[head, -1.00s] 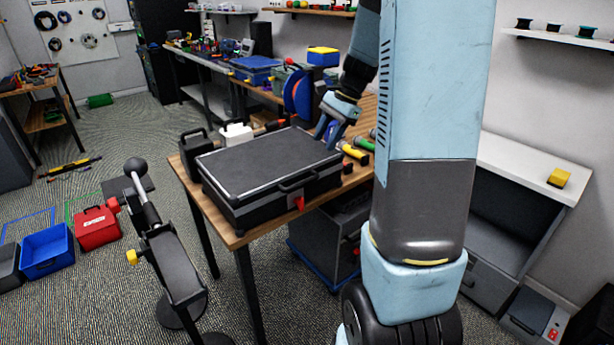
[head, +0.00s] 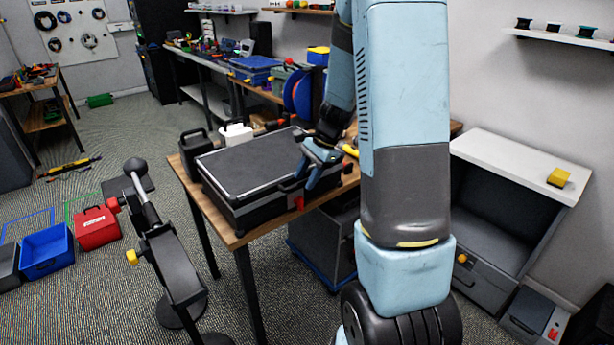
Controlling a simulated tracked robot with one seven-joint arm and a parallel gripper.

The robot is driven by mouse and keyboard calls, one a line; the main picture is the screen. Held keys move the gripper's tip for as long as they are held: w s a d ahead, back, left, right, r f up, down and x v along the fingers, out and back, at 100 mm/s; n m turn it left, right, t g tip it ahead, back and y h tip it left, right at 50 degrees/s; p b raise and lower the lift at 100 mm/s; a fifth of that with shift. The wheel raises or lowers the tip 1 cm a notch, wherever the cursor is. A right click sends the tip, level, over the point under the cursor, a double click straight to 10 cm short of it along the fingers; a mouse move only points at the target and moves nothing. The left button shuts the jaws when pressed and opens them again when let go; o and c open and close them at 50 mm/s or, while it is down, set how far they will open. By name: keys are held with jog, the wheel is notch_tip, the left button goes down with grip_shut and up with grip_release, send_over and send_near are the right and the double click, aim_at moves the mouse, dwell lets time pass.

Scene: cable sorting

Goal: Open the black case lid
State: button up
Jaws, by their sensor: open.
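The black case (head: 262,182) lies flat on the wooden table (head: 243,239) with its lid shut. It has silver edging and a red latch (head: 299,203) on its front side. My gripper (head: 303,177) is open, with its blue fingers pointing down at the right end of the case, by the lid's front right edge. I cannot tell whether the fingers touch the case. The case's right end and part of its handle are hidden behind my gripper.
A black stand (head: 165,254) is on the floor at the left, near a red box (head: 97,228) and a blue bin (head: 48,252). A grey cabinet (head: 490,240) stands at the right.

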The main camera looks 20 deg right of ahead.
grip_shut()
dwell(0.4)
